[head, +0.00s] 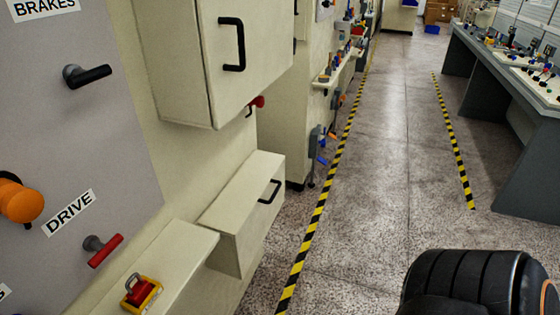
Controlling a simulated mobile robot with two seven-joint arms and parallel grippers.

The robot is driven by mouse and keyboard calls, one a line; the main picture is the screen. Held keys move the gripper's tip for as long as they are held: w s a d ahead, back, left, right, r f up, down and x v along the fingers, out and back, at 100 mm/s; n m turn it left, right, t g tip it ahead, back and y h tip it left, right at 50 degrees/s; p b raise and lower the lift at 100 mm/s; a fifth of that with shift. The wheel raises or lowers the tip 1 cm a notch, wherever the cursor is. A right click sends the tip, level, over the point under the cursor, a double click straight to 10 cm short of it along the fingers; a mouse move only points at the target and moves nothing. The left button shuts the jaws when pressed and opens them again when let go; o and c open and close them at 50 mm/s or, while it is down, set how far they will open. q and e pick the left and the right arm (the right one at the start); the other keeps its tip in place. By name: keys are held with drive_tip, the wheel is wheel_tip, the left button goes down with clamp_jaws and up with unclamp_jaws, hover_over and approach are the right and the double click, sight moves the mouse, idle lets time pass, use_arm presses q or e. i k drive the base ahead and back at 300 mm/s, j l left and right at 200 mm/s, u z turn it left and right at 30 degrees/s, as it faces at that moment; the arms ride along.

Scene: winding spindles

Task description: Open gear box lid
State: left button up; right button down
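Two cream boxes with black handles stick out from the machine wall; no label in view tells which is the gear box. The upper box (185,60) has an upright handle (240,45) on its front face, which looks shut. The lower box (236,222) has a sloping top and a black handle (270,192) on the side facing the aisle; it also looks shut. Neither of my grippers is in view. A black ribbed part, likely of my own arm, shows at the lower right, away from both boxes.
A grey panel (105,150) at left carries a black lever (88,76), an orange knob (20,203) and a red lever (104,251). A red-and-yellow switch (140,292) sits on a ledge below. The striped-edged aisle (385,170) is clear; a workbench (510,90) stands right.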

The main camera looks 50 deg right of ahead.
sight(229, 212)
drive_tip(key=i+l, duration=0.1)
drive_tip(key=l, duration=0.25)
drive_tip(key=i+l, duration=0.1)
drive_tip(key=l, duration=0.25)
drive_tip(key=i+l, duration=0.1)
drive_tip(key=l, duration=0.25)
drive_tip(key=i+l, duration=0.1)
drive_tip(key=l, duration=0.25)
